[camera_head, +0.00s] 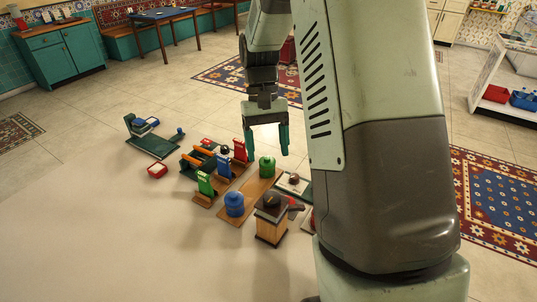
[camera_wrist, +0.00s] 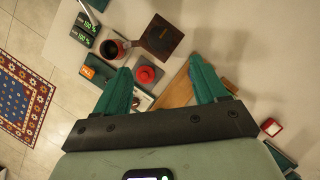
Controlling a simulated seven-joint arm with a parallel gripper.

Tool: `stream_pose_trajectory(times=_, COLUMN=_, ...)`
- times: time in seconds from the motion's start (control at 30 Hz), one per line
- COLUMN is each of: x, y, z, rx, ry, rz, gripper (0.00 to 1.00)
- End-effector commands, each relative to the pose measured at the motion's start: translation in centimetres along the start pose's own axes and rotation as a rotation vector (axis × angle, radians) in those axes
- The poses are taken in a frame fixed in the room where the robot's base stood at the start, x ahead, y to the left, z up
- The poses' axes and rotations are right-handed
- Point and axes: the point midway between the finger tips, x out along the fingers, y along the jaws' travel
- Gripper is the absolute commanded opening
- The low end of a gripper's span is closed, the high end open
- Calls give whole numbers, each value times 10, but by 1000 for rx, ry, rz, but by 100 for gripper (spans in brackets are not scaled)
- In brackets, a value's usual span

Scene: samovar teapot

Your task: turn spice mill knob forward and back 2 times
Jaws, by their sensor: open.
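A wooden box with a dark square top and a small knob, seemingly the spice mill (camera_head: 271,222), stands at the near end of the object cluster. In the wrist view a brown square top (camera_wrist: 163,38), likely the same box, lies beyond the fingertips. My gripper (camera_head: 267,152) hangs open and empty above the cluster, farther back than the box and apart from it. In the wrist view my gripper (camera_wrist: 160,66) has its fingers spread wide, with a round red knob (camera_wrist: 145,75) seen below, near the left finger. The spice mill's knob is small and hard to make out.
A blue round piece (camera_head: 235,204) and a green one (camera_head: 267,167) stand on a wooden board beside the box. Green and blue upright blocks (camera_head: 206,184) stand to the left. The pale table's front left is clear.

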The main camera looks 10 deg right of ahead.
Motion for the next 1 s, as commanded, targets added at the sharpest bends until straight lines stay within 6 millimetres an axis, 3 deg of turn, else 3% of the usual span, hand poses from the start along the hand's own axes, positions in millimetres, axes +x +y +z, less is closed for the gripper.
stream_pose_trajectory(times=0.13, x=1, y=2, z=9, rx=-214, ry=62, rz=1, gripper=72)
stream_pose_trajectory(times=0.4, x=7, y=2, z=34, rx=-889, ry=240, rz=105, gripper=72)
stream_pose_trajectory(times=0.5, x=9, y=1, z=40, rx=-1068, ry=277, rz=157, gripper=72)
stream_pose_trajectory(times=0.77, x=18, y=0, z=42, rx=-1225, ry=299, rz=207, gripper=72)
stream_pose_trajectory(times=1.0, x=58, y=-1, z=29, rx=-1225, ry=296, rz=204, gripper=72)
